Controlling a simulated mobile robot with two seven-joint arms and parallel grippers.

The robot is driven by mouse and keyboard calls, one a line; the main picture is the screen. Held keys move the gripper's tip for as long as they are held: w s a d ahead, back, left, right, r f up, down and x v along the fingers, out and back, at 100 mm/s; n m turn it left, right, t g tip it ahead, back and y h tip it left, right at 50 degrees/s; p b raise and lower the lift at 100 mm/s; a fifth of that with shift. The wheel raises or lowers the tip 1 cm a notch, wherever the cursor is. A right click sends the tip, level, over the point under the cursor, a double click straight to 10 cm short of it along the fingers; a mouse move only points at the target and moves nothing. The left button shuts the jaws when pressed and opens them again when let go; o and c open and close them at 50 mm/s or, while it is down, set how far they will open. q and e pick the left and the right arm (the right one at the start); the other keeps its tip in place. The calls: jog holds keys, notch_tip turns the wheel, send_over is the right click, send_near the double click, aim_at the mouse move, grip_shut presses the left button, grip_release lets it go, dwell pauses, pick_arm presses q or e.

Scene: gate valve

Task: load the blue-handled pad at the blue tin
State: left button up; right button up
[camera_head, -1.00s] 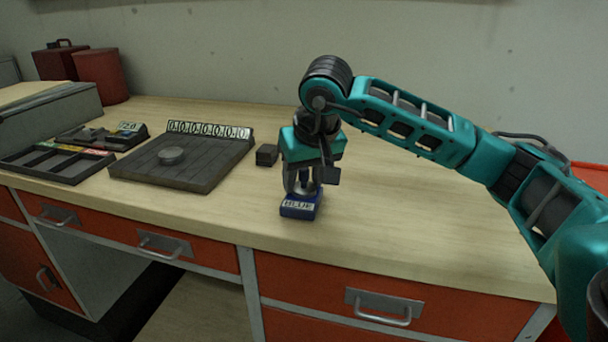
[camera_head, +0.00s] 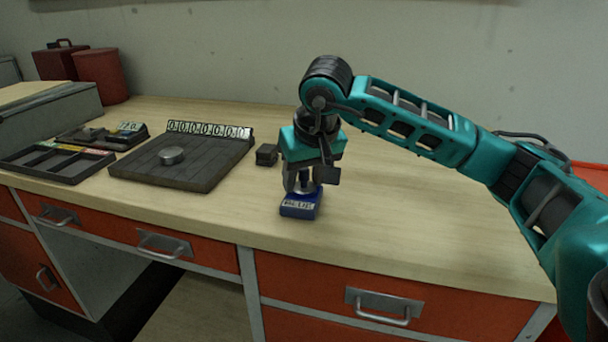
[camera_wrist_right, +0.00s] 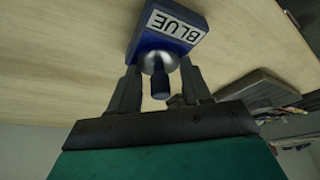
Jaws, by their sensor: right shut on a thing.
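The blue tin (camera_head: 299,208), labelled BLUE, stands on the bench near its front edge; it also shows at the top of the right wrist view (camera_wrist_right: 178,25). The blue-handled pad (camera_wrist_right: 160,82) has a silvery rounded body and a dark blue handle, and sits upright at the tin. Whether its underside touches the tin's contents is hidden. My right gripper (camera_head: 303,186) points down over the tin, its fingers shut on the pad from both sides. My left gripper is in neither view.
Left of the tin are a small dark block (camera_head: 267,155) and a dark slab (camera_head: 200,178) with a silvery disc (camera_head: 171,155) and a row of zeros behind. Further left is a compartment tray (camera_head: 60,165). Red containers (camera_head: 101,77) stand at the back. The bench to the right is clear.

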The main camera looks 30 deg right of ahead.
notch_tip(320, 180, up, 7)
jog(key=p, duration=0.5)
dwell(0.3)
dwell(0.5)
